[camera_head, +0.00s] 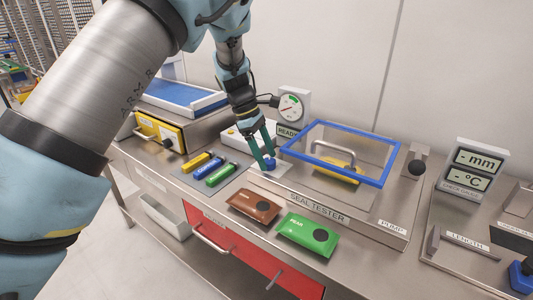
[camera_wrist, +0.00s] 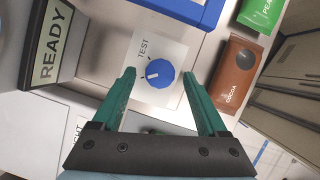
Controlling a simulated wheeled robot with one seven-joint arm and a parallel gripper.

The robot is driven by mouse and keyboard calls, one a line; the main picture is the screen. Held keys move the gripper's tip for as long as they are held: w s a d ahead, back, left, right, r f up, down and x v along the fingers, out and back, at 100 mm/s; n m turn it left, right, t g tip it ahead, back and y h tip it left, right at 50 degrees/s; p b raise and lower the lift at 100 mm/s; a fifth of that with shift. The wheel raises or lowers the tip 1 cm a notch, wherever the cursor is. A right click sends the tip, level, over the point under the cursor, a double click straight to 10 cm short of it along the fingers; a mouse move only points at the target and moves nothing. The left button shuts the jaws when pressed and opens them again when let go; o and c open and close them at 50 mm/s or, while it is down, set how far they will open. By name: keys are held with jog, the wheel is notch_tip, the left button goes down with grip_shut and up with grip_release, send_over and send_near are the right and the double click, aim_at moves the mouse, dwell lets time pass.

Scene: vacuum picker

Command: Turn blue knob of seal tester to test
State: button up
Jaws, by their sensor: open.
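The blue knob (camera_wrist: 159,74) sits on a white plate marked TEST (camera_wrist: 146,46) in the wrist view, with a white pointer line on its top. In the head view the knob (camera_head: 268,163) is at the left end of the seal tester (camera_head: 318,207). My gripper (camera_wrist: 158,82) is open, with one green finger on each side of the knob and a visible gap to each. In the head view my gripper (camera_head: 263,150) points down at the knob. I cannot tell whether the fingertips are level with it.
The tester's blue-framed lid (camera_head: 388,165) is right of the knob, with a gauge and READY sign (camera_head: 289,130) behind. Brown (camera_head: 254,206) and green (camera_head: 307,234) pouches lie in front. Several coloured sticks (camera_head: 207,167) lie to the left.

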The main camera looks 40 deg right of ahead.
jog(key=shift+s+d+f, duration=0.1)
jog(key=shift+s+f, duration=0.05)
jog(key=shift+f, duration=0.2)
jog(key=shift+c, duration=0.2)
grip_shut()
